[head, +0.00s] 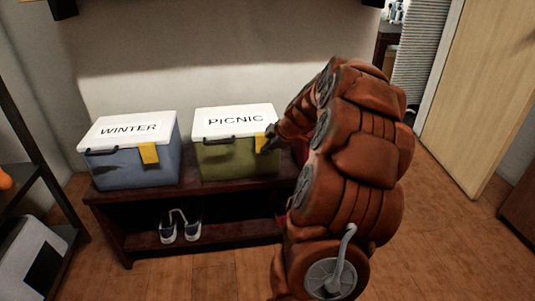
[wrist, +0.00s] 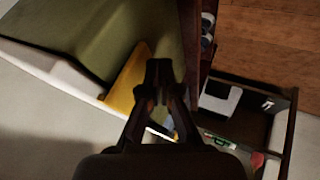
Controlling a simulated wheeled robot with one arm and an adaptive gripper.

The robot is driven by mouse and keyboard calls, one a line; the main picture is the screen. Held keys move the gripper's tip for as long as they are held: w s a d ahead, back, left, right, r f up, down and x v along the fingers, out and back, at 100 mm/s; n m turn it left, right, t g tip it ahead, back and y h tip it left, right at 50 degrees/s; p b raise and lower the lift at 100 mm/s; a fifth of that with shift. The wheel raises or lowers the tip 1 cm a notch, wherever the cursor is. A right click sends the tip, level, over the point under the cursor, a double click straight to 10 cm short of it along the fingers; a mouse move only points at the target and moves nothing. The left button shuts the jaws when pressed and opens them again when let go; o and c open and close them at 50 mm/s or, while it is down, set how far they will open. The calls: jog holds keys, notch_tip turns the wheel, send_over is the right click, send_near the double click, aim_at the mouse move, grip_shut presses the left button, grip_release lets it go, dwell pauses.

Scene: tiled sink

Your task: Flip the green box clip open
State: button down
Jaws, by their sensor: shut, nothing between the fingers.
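The green box (head: 225,160) has a white lid (head: 232,121) marked PICNIC and stands on a dark wooden bench. Its yellow clip (head: 260,141) is at the right of its front and spans the lid edge and the green body. My gripper (head: 268,142) is at the right edge of this clip. In the wrist view the clip (wrist: 127,82) lies just left of my fingers (wrist: 158,68), which are shut with nothing between them. The green side (wrist: 130,28) is behind them. I cannot tell whether the fingers touch the clip. My arm hides the area right of the box.
A blue box (head: 140,165) marked WINTER, with its own yellow clip, stands to the left on the bench (head: 110,205). Shoes (head: 181,226) sit on the lower shelf. A dark shelf rack (head: 30,150) stands at far left. The floor in front is clear.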

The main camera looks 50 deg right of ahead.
jog(key=shift+f, duration=0.1)
dwell(0.3)
jog(key=b, duration=0.2)
jog(key=shift+w+d+t+b, duration=0.2)
jog(key=shift+t+b, duration=0.1)
jog(key=shift+t, duration=0.1)
